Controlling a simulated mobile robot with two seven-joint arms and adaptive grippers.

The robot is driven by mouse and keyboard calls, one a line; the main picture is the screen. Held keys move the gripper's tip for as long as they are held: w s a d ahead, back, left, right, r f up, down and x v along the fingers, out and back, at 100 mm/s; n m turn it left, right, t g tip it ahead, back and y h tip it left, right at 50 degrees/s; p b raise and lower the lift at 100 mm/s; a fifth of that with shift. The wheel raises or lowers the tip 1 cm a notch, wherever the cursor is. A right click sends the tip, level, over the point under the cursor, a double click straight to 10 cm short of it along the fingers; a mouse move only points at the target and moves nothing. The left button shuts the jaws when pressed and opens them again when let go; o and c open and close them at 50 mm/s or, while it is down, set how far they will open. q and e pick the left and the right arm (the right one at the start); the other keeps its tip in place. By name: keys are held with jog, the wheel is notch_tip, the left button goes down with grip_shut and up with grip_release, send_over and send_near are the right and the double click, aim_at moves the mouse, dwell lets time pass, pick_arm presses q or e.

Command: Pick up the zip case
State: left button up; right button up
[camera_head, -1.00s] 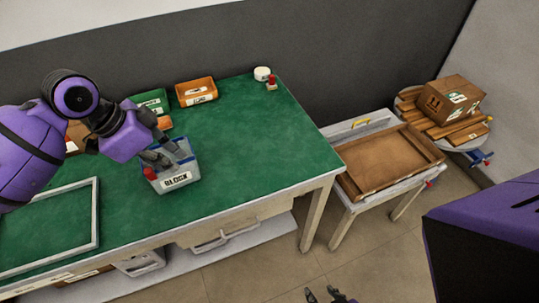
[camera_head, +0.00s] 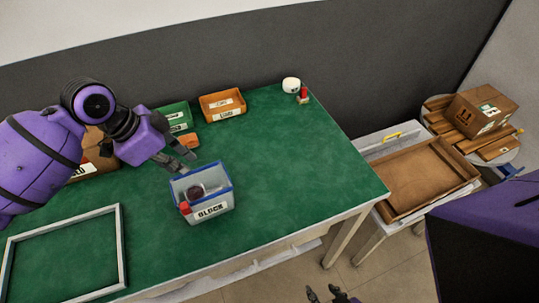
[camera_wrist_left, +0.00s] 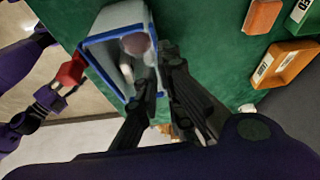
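A dark maroon, rounded item (camera_head: 195,191), which looks like the zip case, lies inside the grey bin with a blue rim labelled BLOCK (camera_head: 211,212). It also shows in the left wrist view (camera_wrist_left: 135,43), partly shaded by the bin wall. My left gripper (camera_head: 187,160) is open and empty, above the table just behind the bin's back-left rim. In the left wrist view its fingers (camera_wrist_left: 160,74) are apart, beside the bin's rim. My right gripper (camera_head: 327,295) is low at the bottom edge, off the table, its fingertips apart and empty.
A red item (camera_head: 185,208) is at the bin's front-left corner. Orange (camera_head: 222,106) and green (camera_head: 178,117) bins stand behind, with a small orange block (camera_head: 188,141) nearby. An empty frame (camera_head: 120,245) lies at left. The green table (camera_head: 290,160) is clear to the right.

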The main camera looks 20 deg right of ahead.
aim_at(192, 172)
pick_arm(q)
jog(key=shift+d+f, duration=0.2)
jog(key=shift+f, duration=0.15)
jog(key=x, duration=0.4)
jog(key=shift+w+d+f, duration=0.1)
jog(key=shift+d+f, duration=0.1)
jog(key=shift+f, duration=0.15)
jog(key=shift+a, duration=0.1)
grip_shut()
pick_arm(e)
jog(key=shift+w+a+r, duration=0.1)
jog(key=shift+w, duration=0.15)
pick_arm(q)
jog(key=shift+r, duration=0.2)
